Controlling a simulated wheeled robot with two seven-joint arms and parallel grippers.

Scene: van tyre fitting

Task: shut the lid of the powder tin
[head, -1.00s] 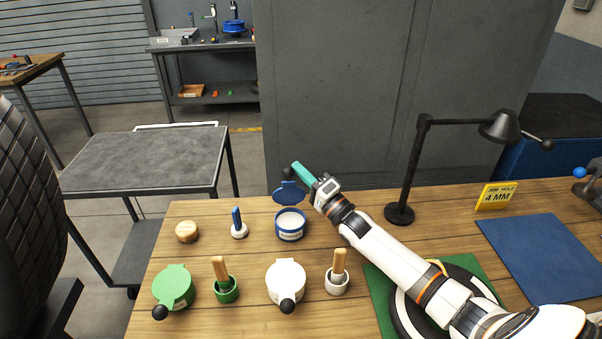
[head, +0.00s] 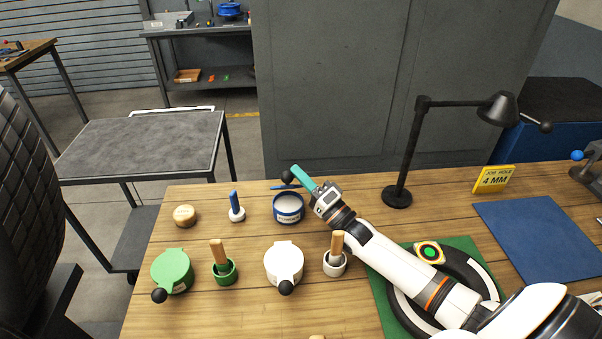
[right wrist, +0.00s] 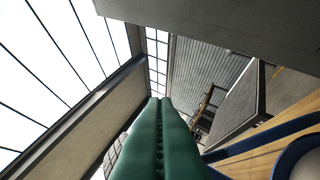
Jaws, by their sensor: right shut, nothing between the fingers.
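The powder tin (head: 289,217) is a blue round tin with white powder showing inside, on the wooden bench. Its blue lid (head: 283,187) stands open at the tin's far side, seen nearly edge-on as a thin line. A black ball knob (head: 287,177) shows just above the lid. My right gripper (head: 294,169) has teal fingers, shut and empty, with the tips beside or behind the knob; I cannot tell if they touch. In the right wrist view the shut green fingers (right wrist: 158,130) point away, and part of the tin (right wrist: 303,158) shows at lower right. My left gripper is out of view.
A green lidded tin (head: 172,271) and a white lidded tin (head: 284,262) stand in front, with brushes in green (head: 224,271) and white (head: 335,264) pots. A blue-handled brush (head: 236,207) is left of the tin. A black lamp (head: 397,196) stands to the right.

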